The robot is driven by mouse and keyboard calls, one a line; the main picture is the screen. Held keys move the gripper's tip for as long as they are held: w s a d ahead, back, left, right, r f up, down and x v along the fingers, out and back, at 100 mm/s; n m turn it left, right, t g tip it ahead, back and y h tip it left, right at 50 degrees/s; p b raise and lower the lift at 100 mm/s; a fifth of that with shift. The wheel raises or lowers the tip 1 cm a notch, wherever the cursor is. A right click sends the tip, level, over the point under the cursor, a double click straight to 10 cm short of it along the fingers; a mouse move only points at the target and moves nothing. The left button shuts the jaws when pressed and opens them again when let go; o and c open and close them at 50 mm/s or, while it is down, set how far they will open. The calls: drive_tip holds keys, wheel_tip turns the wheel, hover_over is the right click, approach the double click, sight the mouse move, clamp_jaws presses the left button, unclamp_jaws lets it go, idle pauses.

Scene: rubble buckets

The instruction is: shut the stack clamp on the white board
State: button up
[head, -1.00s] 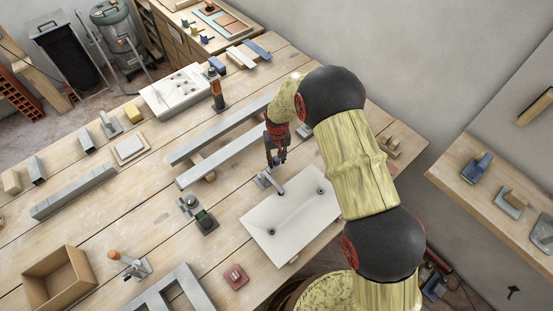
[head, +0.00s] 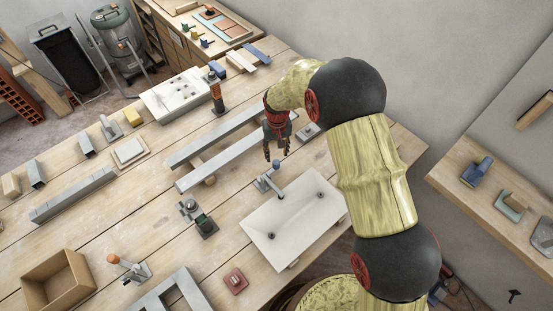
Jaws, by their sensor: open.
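A white board (head: 300,212) with dark holes lies on the bench at the front right. A small grey clamp (head: 268,183) stands at its upper left edge. The clamp's arm reaches towards the board, and a knob-ended part rises just below my fingers. I cannot tell whether the arm presses on the board. My gripper (head: 277,156) is open, fingers down, just above the clamp and seemingly apart from it. Another white board (head: 176,98) lies at the back, with an orange-handled clamp (head: 216,97) beside it.
Two long grey bars (head: 225,155) lie left of my gripper. The wall rises behind on the right.

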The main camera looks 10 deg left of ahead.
drive_tip(key=shift+r, duration=2.05)
drive_tip(key=s+d+r+m+t+b, duration=0.2)
drive_tip(key=s+d+r+b, duration=0.2)
drive_tip(key=s+d+r, duration=0.7)
drive_tip(key=s+d+r+m+t+b, duration=0.2)
drive_tip(key=s+d+r+t+b, duration=0.1)
drive_tip(key=s+d+r, duration=0.9)
drive_tip(key=s+d+b, duration=0.1)
drive_tip(key=s+d, duration=0.4)
drive_tip(key=d, duration=0.1)
drive_tip(key=shift+s+t, duration=0.3)
drive_tip(key=shift+s, duration=0.05)
drive_tip(key=shift+c, duration=0.6)
